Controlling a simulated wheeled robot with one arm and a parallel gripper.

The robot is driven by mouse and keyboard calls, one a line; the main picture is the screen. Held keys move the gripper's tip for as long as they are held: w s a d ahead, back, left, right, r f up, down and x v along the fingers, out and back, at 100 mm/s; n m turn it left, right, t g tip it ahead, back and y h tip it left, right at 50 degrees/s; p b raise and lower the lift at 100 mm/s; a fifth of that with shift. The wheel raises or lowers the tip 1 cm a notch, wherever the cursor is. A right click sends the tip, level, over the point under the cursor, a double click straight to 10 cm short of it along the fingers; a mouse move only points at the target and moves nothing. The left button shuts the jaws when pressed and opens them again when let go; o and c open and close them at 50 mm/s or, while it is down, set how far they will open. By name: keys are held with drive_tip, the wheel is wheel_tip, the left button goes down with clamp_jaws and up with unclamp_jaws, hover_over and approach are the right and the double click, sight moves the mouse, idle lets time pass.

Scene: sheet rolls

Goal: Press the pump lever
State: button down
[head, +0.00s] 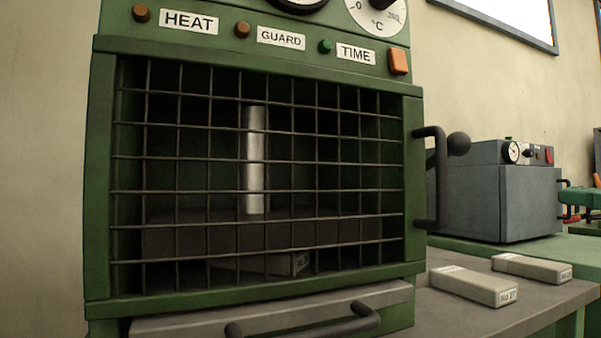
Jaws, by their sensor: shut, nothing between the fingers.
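A green press (98,200) stands in front of me with a wire mesh guard (335,190) across its front. A dark round knob (458,143) shows at the press's right side, just behind the black guard handle (440,180). It looks like the end of the pump lever; the rest of that lever is mostly hidden, so I cannot tell its angle. Behind the mesh are a bright upright metal column (256,150), a dark plate (190,240) and a pale block (299,263) beneath it. My gripper is not in view.
A drawer (180,325) with a dark bar handle (345,325) is below the guard. Two labelled pale blocks (470,284) (530,267) lie on the grey bench top (450,320) at the right. A grey box unit (495,200) with gauges stands behind them.

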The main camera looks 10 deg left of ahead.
drive_tip(key=w+d+r+m+g+h+p, duration=0.1)
drive_tip(key=w+d+r+p, duration=0.15)
drive_tip(key=r+p, duration=0.2)
drive_tip(key=w+d+r+m+g+h+p, duration=0.1)
drive_tip(key=w+d+r+p, duration=0.15)
drive_tip(key=r, duration=0.25)
drive_tip(key=w+a+r+n+g+p, duration=0.1)
drive_tip(key=a+r+n+g+p, duration=0.1)
drive_tip(key=a+r+p, duration=0.4)
drive_tip(key=a+r, duration=0.3)
drive_tip(key=r, duration=0.1)
drive_tip(key=shift+a+h, duration=0.25)
drive_tip(key=shift+h, duration=0.15)
drive_tip(key=shift+w+r, duration=0.1)
hover_over(462, 141)
wheel_tip(462, 141, down, 4)
drive_tip(key=shift+f, duration=0.2)
drive_tip(key=shift+d+f, duration=0.2)
drive_tip(key=shift+f, duration=0.55)
drive_tip(key=shift+d+f, duration=0.15)
drive_tip(key=shift+f, duration=0.6)
